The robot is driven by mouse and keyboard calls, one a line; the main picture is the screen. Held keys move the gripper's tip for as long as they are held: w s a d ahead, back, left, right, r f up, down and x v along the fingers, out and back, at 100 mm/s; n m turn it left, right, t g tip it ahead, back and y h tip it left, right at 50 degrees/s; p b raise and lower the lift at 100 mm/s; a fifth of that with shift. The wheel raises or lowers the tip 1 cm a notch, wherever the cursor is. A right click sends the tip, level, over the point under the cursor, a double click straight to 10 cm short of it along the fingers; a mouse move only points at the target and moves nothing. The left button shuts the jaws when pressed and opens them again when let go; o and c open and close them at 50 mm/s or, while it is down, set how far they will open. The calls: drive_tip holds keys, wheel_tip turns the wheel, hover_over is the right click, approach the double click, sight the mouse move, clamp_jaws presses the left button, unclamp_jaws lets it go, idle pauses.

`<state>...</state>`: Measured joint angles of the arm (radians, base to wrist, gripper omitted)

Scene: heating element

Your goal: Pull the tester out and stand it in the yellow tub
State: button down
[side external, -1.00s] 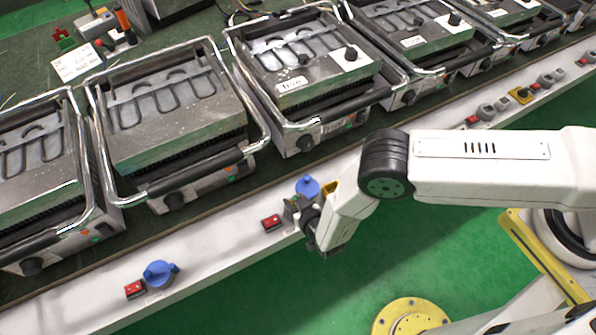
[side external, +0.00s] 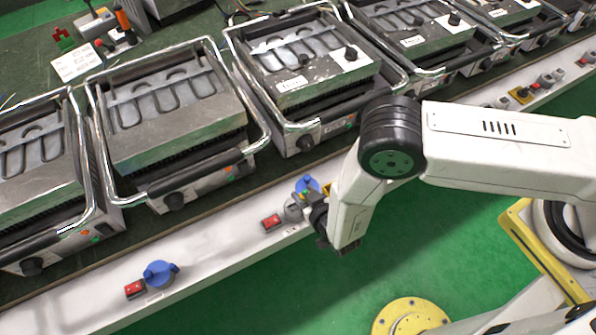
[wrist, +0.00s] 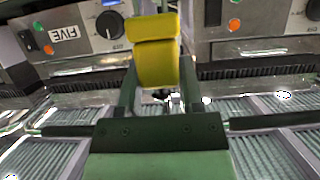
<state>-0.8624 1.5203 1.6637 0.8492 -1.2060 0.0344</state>
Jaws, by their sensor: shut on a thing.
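My gripper (side external: 317,213) is at the front ledge, beside a grey socket (side external: 294,209) and a blue plug (side external: 308,184). In the wrist view its two dark fingers (wrist: 160,75) are shut on a yellow block-shaped body, the tester (wrist: 156,52). The tester's far end is hidden, and I cannot tell whether it is still in the socket. In the side view my gripper and wrist hide most of it. I cannot make out the yellow tub in either view.
Grill machines with chrome handle bars (side external: 180,172) stand in a row behind the ledge (side external: 215,250). A red switch (side external: 271,222) is left of the socket. Another blue plug (side external: 160,273) is farther left. The green floor (side external: 440,240) in front shows open room.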

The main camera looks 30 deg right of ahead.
drive_tip(key=s+d+r, duration=0.5)
drive_tip(key=s+r, duration=0.1)
drive_tip(key=s, duration=0.4)
drive_tip(key=shift+r, duration=0.25)
drive_tip(key=shift+w, duration=0.1)
idle(0.3)
drive_tip(key=w+d+f, duration=0.2)
drive_tip(key=w+d, duration=0.4)
drive_tip(key=w, duration=0.6)
drive_tip(key=shift+w+f, duration=0.2)
drive_tip(key=shift+f, duration=0.1)
drive_tip(key=shift+f, duration=2.8)
drive_tip(key=shift+f, duration=1.7)
idle(0.3)
